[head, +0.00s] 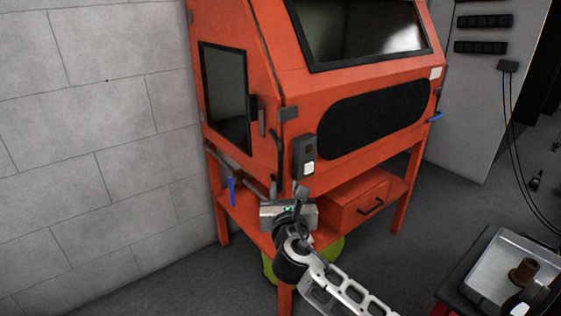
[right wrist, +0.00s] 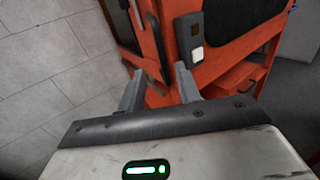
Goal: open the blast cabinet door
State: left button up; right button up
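The orange blast cabinet (head: 290,85) stands against the grey wall. Its side door (head: 262,80), with a dark window (head: 225,95), faces left and looks shut. A dark upright bar handle (head: 279,148) is near the side's front edge; a dark bar also shows in the right wrist view (right wrist: 158,40). My right gripper (head: 300,192) is in front of the cabinet's near corner, below the handle. In the right wrist view its two fingers (right wrist: 160,88) are apart with nothing held between them; the cabinet's orange corner shows behind the gap. My left gripper is out of view.
A grey switch box (head: 304,157) is on the cabinet's front corner. A drawer (head: 359,203) and a green-yellow container (head: 330,258) are below. A metal tray (head: 490,270) with a brown part stands at lower right. Floor left of the cabinet is clear.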

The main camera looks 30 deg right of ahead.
aim_at(280, 162)
jog(key=b+x, duration=0.1)
jog(key=x, duration=1.2)
jog(key=shift+w+d+f, duration=0.1)
jog(key=shift+w+d, duration=0.05)
jog(key=shift+c, duration=0.3)
grip_shut()
